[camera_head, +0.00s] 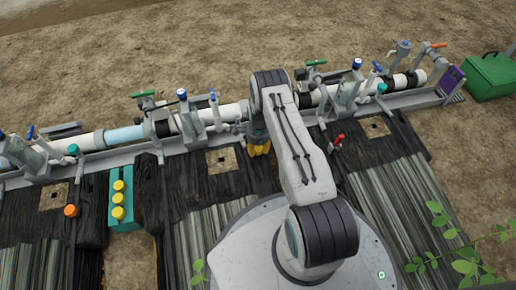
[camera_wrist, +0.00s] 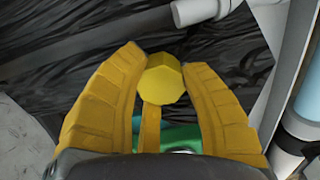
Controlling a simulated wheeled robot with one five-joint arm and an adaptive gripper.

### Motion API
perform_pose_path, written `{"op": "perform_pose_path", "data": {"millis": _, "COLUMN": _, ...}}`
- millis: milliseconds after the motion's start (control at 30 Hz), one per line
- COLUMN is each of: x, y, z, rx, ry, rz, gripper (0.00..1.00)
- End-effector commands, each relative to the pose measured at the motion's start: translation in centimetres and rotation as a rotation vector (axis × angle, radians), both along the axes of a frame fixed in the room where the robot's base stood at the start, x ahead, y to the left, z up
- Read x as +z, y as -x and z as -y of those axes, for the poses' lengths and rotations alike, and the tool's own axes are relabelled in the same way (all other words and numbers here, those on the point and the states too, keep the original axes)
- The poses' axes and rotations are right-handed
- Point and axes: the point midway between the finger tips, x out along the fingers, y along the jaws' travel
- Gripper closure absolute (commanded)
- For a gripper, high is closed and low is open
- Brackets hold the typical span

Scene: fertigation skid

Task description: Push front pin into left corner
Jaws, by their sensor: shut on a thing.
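My gripper (camera_head: 259,149) hangs in front of the pipe line, at the middle of the head view. In the wrist view its yellow fingers (camera_wrist: 163,62) are shut on a yellow pin (camera_wrist: 165,80) with a faceted head and a narrow shaft. The pin's lower end is hidden. In the head view the held pin cannot be told apart from the yellow fingers. A teal rack (camera_head: 124,222) to the left carries three yellow pins (camera_head: 118,198) in a row. Square tan plates with dark holes lie on the black sheeting: left (camera_head: 53,196), middle (camera_head: 221,159) and right (camera_head: 375,126).
An orange cap (camera_head: 71,210) lies near the left plate. A red-handled item (camera_head: 337,140) stands right of my arm. The pipe line (camera_head: 122,135) with valves runs across behind. A green box (camera_head: 490,76) sits at far right. Leafy stems (camera_head: 465,266) are at lower right.

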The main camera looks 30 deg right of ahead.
Motion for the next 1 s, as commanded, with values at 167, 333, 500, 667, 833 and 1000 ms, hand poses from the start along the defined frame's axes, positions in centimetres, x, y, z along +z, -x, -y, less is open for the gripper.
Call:
{"op": "perform_pose_path", "data": {"millis": 167, "x": -0.1, "y": 0.0, "z": 0.0, "rx": 0.000, "ry": 0.000, "rz": 0.000, "gripper": 0.49}}
{"op": "perform_pose_path", "data": {"millis": 333, "x": -0.1, "y": 0.0, "z": 0.0, "rx": 0.000, "ry": 0.000, "rz": 0.000, "gripper": 0.34}}
{"op": "perform_pose_path", "data": {"millis": 500, "x": -0.1, "y": 0.0, "z": 0.0, "rx": 0.000, "ry": 0.000, "rz": 0.000, "gripper": 0.34}}
{"op": "perform_pose_path", "data": {"millis": 667, "x": 0.0, "y": 0.0, "z": 0.0, "rx": 0.000, "ry": 0.000, "rz": 0.000, "gripper": 0.34}}
{"op": "perform_pose_path", "data": {"millis": 833, "x": 0.7, "y": 0.0, "z": 0.0, "rx": 0.000, "ry": 0.000, "rz": 0.000, "gripper": 0.34}}
{"op": "perform_pose_path", "data": {"millis": 1000, "x": 1.9, "y": 0.0, "z": 0.0, "rx": 0.000, "ry": 0.000, "rz": 0.000, "gripper": 0.34}}
